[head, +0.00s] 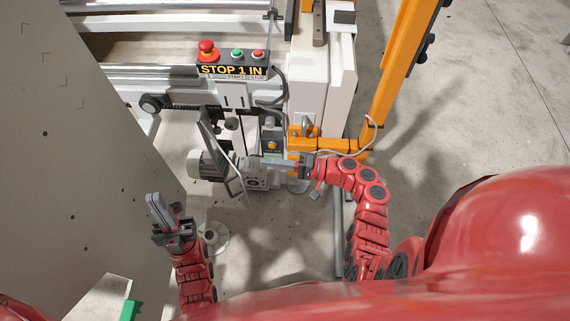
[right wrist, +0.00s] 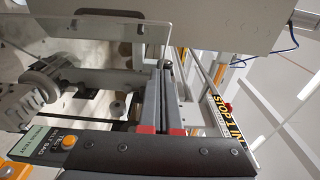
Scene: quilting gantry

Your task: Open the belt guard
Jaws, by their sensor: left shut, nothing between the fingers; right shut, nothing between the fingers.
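The belt guard appears to be the thin clear panel (head: 222,142) standing tilted beside the grey motor (head: 203,165) on the machine's end. In the right wrist view a clear panel (right wrist: 105,40) with a dark handle-like strip along its top fills the upper left. My right gripper (head: 266,162) is shut and empty, pointing left just right of the panel. Its fingertips (right wrist: 166,72) lie near the panel's right edge; I cannot tell whether they touch. My left gripper (head: 155,201) is shut and empty, low at the left, away from the guard.
A control box (head: 232,71) with a red stop button and the sign "STOP 1 IN" sits above the guard. An orange post (head: 395,70) and bracket stand right of the machine. A large grey panel (head: 70,150) fills the left. Open concrete floor (head: 480,100) lies at the right.

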